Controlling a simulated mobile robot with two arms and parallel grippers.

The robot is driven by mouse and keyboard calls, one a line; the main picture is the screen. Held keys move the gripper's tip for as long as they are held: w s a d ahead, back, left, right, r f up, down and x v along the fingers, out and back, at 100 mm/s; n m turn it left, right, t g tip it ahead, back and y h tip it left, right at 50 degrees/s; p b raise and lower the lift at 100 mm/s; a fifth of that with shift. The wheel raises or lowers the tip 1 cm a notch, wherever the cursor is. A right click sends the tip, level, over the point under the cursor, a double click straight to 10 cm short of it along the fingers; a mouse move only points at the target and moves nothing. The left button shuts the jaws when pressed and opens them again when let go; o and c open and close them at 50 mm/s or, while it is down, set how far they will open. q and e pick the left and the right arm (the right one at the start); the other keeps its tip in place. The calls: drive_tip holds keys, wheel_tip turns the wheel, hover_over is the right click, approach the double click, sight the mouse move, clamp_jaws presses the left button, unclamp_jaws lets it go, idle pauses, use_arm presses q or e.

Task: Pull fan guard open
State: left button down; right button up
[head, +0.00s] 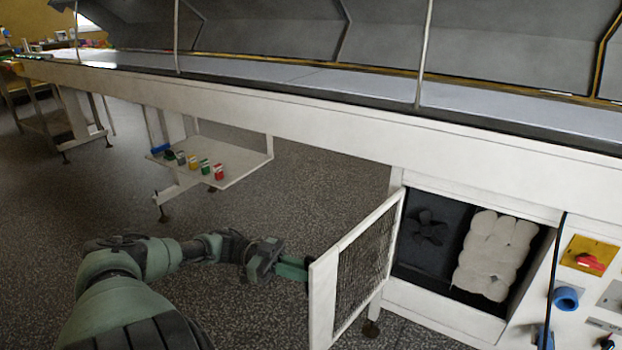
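The fan guard (364,262) is a white-framed mesh door, hinged at the left side of a white cabinet opening. It stands swung outward, well open. Inside the opening a dark fan (428,228) and a pale lumpy block (495,254) show. My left gripper (298,268) reaches in from the left, and its fingers are at the outer edge of the guard frame. The fingertips are partly hidden by the frame, so I cannot tell whether they are shut on it. My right gripper is not in view.
A long white conveyor machine (330,120) runs across above. A white shelf (225,165) with several small coloured items hangs under it at left. A control panel with a red switch (590,262) and a blue knob (566,299) is at right. The speckled floor below is clear.

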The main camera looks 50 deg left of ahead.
use_arm(q)
drive_tip(key=c, duration=1.5)
unclamp_jaws()
drive_tip(key=shift+a, duration=0.1)
drive_tip(key=b+v, duration=0.1)
drive_tip(key=v, duration=0.6)
drive_tip(key=shift+s+a, duration=0.15)
drive_tip(key=shift+a, duration=0.1)
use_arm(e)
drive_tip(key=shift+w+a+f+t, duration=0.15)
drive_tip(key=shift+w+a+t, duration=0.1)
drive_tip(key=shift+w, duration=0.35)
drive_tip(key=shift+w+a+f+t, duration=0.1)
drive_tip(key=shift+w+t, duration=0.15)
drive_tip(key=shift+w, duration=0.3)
